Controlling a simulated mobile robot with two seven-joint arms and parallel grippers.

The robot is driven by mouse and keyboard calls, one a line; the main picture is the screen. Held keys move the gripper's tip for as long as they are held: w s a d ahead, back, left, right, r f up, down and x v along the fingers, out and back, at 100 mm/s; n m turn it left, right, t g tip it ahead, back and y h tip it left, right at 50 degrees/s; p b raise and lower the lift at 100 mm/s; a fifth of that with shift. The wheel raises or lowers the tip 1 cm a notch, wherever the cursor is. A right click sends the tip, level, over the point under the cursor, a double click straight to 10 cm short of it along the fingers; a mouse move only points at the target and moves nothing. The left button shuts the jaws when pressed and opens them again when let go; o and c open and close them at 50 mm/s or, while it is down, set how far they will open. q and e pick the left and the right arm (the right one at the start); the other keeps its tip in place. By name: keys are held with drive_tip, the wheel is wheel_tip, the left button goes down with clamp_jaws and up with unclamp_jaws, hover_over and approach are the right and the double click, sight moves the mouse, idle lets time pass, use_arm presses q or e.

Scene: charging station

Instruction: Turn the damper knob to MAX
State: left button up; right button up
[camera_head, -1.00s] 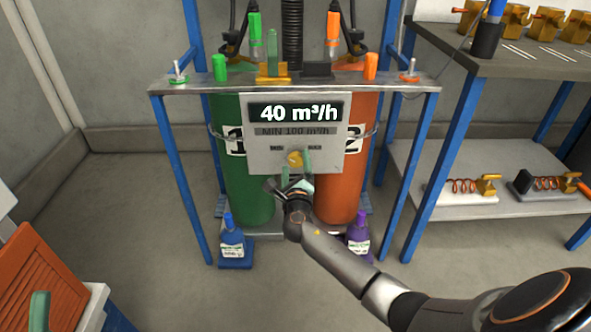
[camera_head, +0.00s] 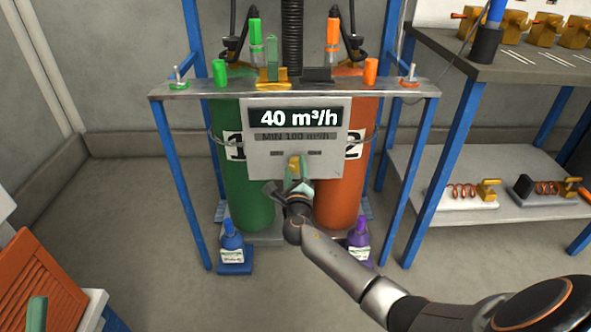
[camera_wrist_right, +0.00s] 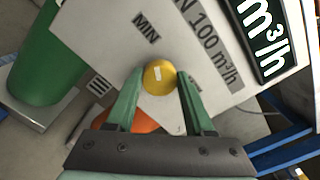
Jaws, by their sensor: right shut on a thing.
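The damper knob (camera_head: 293,164) is a small yellow round knob on the grey control panel (camera_head: 262,170), below the display. It also shows in the right wrist view as a yellow disc (camera_wrist_right: 158,78) with a white mark, beside the MIN label (camera_wrist_right: 146,28). The other label is mostly hidden by a finger. My right gripper (camera_head: 298,178) is at the panel, shut on the knob; in the right wrist view its green fingers (camera_wrist_right: 159,85) lie on either side of it. The display (camera_head: 294,118) reads 40 m³/h, with MIN 100 m³/h under it.
A green cylinder (camera_head: 242,190) and an orange cylinder (camera_head: 342,195) stand behind the panel within a blue-legged frame (camera_head: 182,185). A workbench (camera_head: 470,60) is at the right.

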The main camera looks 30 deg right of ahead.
clamp_jaws()
